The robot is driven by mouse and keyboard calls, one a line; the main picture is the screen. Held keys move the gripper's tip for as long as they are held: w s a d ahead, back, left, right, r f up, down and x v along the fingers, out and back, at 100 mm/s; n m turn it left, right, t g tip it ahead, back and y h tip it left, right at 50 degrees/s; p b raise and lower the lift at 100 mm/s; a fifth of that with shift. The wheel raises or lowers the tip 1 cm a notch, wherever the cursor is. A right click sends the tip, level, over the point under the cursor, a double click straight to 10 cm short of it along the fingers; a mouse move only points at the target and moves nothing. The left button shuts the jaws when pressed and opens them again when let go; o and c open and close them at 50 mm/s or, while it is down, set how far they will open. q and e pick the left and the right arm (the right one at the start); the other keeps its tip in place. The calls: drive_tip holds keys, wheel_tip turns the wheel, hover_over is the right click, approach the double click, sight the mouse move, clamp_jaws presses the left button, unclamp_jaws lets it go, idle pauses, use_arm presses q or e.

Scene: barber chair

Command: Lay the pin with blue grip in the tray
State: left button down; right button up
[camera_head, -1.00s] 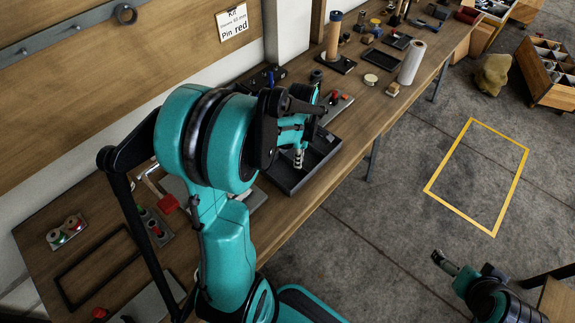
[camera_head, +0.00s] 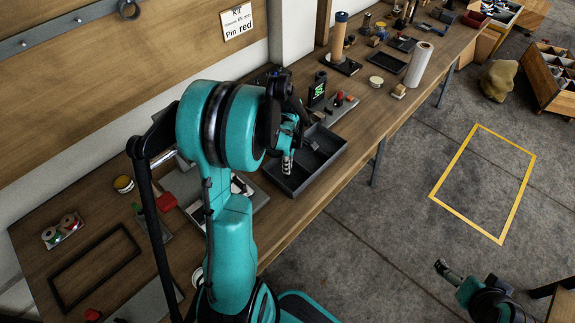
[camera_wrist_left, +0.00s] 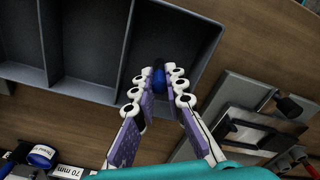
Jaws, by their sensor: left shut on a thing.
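The tray (camera_head: 326,164) is dark grey with compartments and lies near the bench's front edge, partly behind my left arm. In the left wrist view its divider walls (camera_wrist_left: 128,45) show. My left gripper (camera_head: 287,168) points down over the tray's left part. In the left wrist view the gripper (camera_wrist_left: 160,92) is closed around the blue grip of the pin (camera_wrist_left: 159,80), in front of the tray's end compartment. Most of the pin is hidden by the fingers, and I cannot tell whether it touches the tray floor. My right gripper (camera_head: 447,269) is over the floor, far from the bench.
A device with a green display (camera_head: 318,90) and a plate with red and dark parts (camera_head: 340,103) stand behind the tray. A white roll (camera_head: 418,63) stands farther right. An empty black frame (camera_head: 94,268) lies at the left. Yellow tape (camera_head: 484,183) marks the floor.

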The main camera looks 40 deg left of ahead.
use_arm(q)
drive_tip(key=shift+f, duration=0.25)
drive_tip(key=c, duration=1.6)
unclamp_jaws()
drive_tip(key=shift+r, duration=0.1)
drive_tip(key=shift+o, duration=0.2)
drive_tip(key=shift+r, duration=0.1)
drive_tip(key=shift+r, duration=0.35)
wheel_tip(320, 180, up, 11)
drive_tip(key=p, duration=0.4)
drive_tip(key=s+d+r+m+t, duration=0.3)
drive_tip(key=s+d+m, duration=0.1)
drive_tip(key=d+m, duration=0.5)
drive_tip(key=s+d+r+m+t, duration=0.4)
drive_tip(key=d+m, duration=0.6)
drive_tip(key=m, duration=0.4)
drive_tip(key=shift+s+d+r, duration=0.2)
drive_tip(key=shift+s+d, duration=0.05)
drive_tip(key=shift+s, duration=0.15)
